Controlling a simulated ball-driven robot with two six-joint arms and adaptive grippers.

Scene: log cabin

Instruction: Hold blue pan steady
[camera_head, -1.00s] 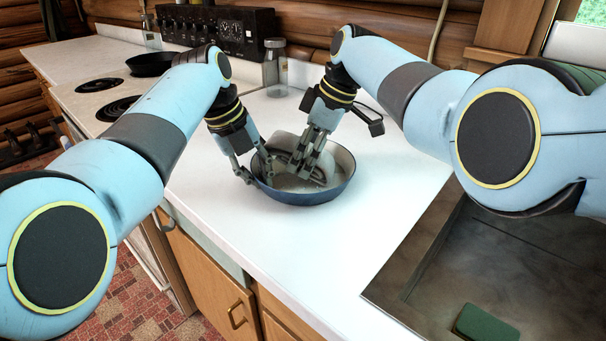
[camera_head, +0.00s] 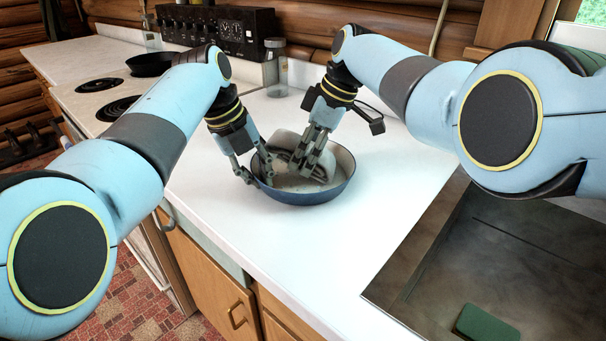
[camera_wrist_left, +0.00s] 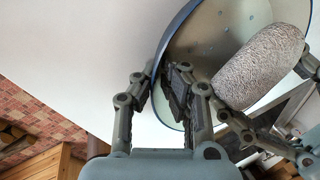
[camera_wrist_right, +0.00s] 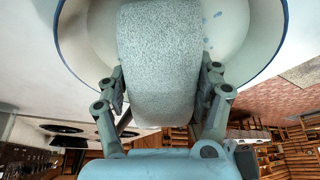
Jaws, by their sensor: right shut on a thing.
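The blue pan (camera_head: 345,183) stands on the white counter, blue outside and pale inside with blue spots. My left gripper (camera_head: 259,178) is at its left rim. In the left wrist view the left gripper (camera_wrist_left: 158,82) has one finger outside the wall and one inside, closed on the rim. My right gripper (camera_head: 308,172) reaches down inside the pan. It is shut on a grey speckled pad (camera_wrist_right: 160,62), seen between its fingers in the right wrist view. The pad also shows in the left wrist view (camera_wrist_left: 262,65). The fingers partly hide the pad's contact with the pan floor.
A sink (camera_head: 420,270) with a green sponge (camera_head: 487,324) lies at the right front. A glass jar (camera_head: 276,75) stands behind the pan. A stove with a black pan (camera_head: 152,64) is at the back left. The counter right of the pan is clear.

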